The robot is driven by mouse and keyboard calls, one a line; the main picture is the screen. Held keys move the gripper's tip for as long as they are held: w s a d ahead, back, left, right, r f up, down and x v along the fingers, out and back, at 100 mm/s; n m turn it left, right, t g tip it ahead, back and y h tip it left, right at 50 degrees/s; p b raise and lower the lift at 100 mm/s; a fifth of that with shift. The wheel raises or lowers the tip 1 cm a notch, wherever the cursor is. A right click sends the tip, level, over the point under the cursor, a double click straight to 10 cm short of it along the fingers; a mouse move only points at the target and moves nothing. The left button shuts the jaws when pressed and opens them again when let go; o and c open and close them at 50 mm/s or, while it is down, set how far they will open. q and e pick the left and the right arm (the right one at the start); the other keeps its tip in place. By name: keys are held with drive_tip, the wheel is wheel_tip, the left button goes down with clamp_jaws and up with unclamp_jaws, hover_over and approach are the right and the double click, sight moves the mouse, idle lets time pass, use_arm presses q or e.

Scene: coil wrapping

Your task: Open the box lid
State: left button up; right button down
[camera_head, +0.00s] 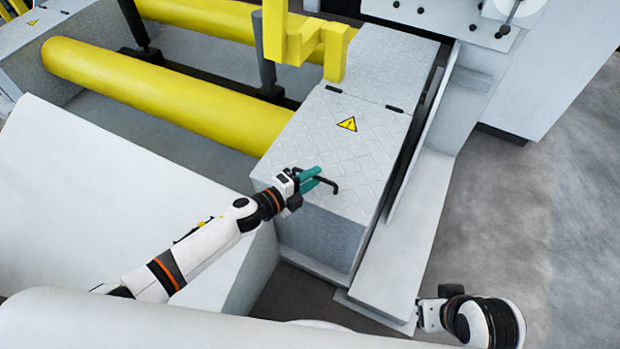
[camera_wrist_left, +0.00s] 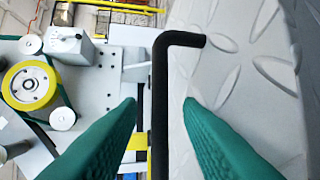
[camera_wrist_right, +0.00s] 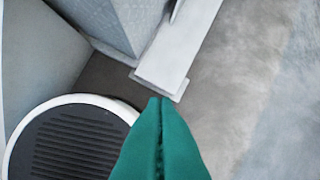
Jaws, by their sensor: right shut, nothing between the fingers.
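The box lid (camera_head: 345,155) is a grey diamond-plate panel with a yellow warning triangle, lying flat and closed on the box. Its black bent handle (camera_head: 332,184) is at the near edge and also shows in the left wrist view (camera_wrist_left: 161,90). My left gripper (camera_head: 315,178) is at the handle. Its teal fingers are open, one on each side of the handle's bar, with gaps showing. Part of the lid's ridged surface fills the right of that view. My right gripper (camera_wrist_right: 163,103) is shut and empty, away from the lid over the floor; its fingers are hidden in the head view.
A yellow post with a bracket (camera_head: 335,52) stands just behind the lid. Yellow rollers (camera_head: 165,95) lie to the left. A pale sloped panel (camera_head: 100,180) is under my left arm. A grey rail (camera_head: 425,215) runs right of the box, with open floor (camera_head: 530,220) beyond.

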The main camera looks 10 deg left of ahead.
use_arm(q)
drive_tip(key=shift+c, duration=0.5)
clamp_jaws()
drive_tip(key=shift+r, duration=0.1)
